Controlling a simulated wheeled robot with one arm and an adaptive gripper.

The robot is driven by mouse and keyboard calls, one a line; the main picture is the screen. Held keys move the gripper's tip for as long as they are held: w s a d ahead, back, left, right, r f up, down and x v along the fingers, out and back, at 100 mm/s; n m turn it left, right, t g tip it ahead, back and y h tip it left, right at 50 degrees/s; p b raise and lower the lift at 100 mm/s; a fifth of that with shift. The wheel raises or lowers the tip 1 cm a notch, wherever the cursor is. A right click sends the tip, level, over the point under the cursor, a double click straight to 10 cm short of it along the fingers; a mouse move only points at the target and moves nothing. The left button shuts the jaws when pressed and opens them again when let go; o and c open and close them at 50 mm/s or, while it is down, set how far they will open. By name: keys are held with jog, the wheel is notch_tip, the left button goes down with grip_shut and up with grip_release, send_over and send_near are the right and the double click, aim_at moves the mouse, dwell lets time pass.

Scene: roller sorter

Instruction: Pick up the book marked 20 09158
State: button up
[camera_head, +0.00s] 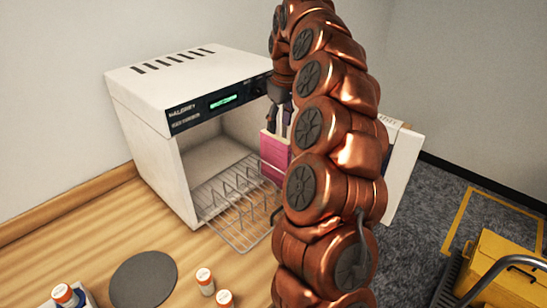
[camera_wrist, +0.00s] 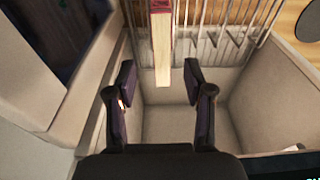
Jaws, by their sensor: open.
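A pink book (camera_head: 273,155) stands upright in the wire rack (camera_head: 232,205) at the white machine's open front. No marking on it is readable from here. In the wrist view the book (camera_wrist: 162,48) shows edge-on, with pale pages and a dark red end, among the rack's wires (camera_wrist: 215,40). My gripper (camera_head: 284,122) is just above the book in the head view, partly hidden by my arm. In the wrist view my gripper (camera_wrist: 160,78) is open, its two dark fingers apart, with the book's near end between and just beyond the tips. I cannot tell whether they touch it.
The white machine (camera_head: 150,90) has a lit green display and surrounds the rack's rear. On the wooden table are a dark round mat (camera_head: 143,280) and several small orange-capped bottles (camera_head: 205,281). A yellow bin (camera_head: 500,265) stands at the lower right. My arm hides the machine's right side.

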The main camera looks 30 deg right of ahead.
aim_at(277, 137)
jog(key=shift+w+a+f+p, duration=0.15)
jog(key=shift+f+p, duration=0.4)
jog(key=shift+f, duration=0.55)
jog(key=shift+w+f+p, duration=0.15)
jog(key=shift+f+p, duration=0.35)
jog(key=shift+f, duration=0.65)
jog(key=shift+w+a+f+p, duration=0.15)
jog(key=shift+f+p, duration=0.4)
jog(key=shift+f, duration=0.55)
jog(key=shift+w+f, duration=0.1)
jog(key=shift+f, duration=0.4)
jog(key=shift+f+b, duration=0.25)
jog(key=shift+b, duration=0.1)
grip_shut()
